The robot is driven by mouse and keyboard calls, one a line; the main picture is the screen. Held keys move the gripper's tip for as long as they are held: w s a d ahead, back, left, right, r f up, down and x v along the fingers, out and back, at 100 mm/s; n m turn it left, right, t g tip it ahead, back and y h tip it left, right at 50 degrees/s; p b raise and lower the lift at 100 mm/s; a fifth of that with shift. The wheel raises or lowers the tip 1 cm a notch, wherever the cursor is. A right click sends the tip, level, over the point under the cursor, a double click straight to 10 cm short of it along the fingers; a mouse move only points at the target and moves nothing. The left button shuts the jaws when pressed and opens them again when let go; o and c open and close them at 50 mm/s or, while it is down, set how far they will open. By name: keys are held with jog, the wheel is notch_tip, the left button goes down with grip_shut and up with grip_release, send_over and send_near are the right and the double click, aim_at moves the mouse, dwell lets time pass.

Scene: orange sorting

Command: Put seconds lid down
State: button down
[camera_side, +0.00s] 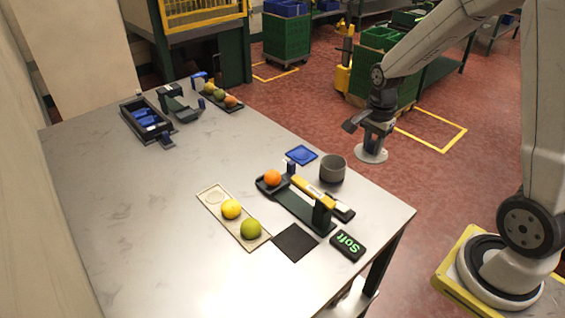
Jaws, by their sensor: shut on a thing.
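My gripper (374,143) is shut on a grey round lid (371,155) and points down. The lid is held roughly level. In the picture it is to the right of the table's right edge, with the red floor behind it; its height is hard to tell. A grey open-topped cup (333,170) stands on the table near that edge, to the left of and lower in the picture than the lid. The lid is apart from the cup.
Near the cup are a blue square pad (301,155), a tester with an orange (272,177) at one end, and a display (347,245) reading "Soft". A tray (217,205) holds yellow and green fruit. More fixtures stand far back; the table's left is clear.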

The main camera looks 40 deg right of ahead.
jog(key=shift+a, duration=0.1)
jog(key=shift+a+f, duration=0.2)
jog(key=shift+a, duration=0.35)
jog(key=s+a+f, duration=0.3)
jog(key=s+a, duration=0.2)
jog(key=a, duration=0.4)
jog(key=s+a+f, duration=0.3)
jog(key=s+a, duration=0.2)
jog(key=a, duration=0.4)
jog(key=w+f, duration=0.2)
jog(key=w, duration=0.2)
jog(key=w+a+f, duration=0.1)
jog(key=w+f, duration=0.2)
jog(key=w, duration=0.1)
jog(key=w+a+f, duration=0.1)
jog(key=w+f, duration=0.2)
jog(key=w, duration=0.1)
jog(key=shift+w+a+f, duration=0.1)
jog(key=shift+w+a, duration=0.05)
jog(key=shift+w+f, duration=0.45)
jog(key=shift+f, duration=0.05)
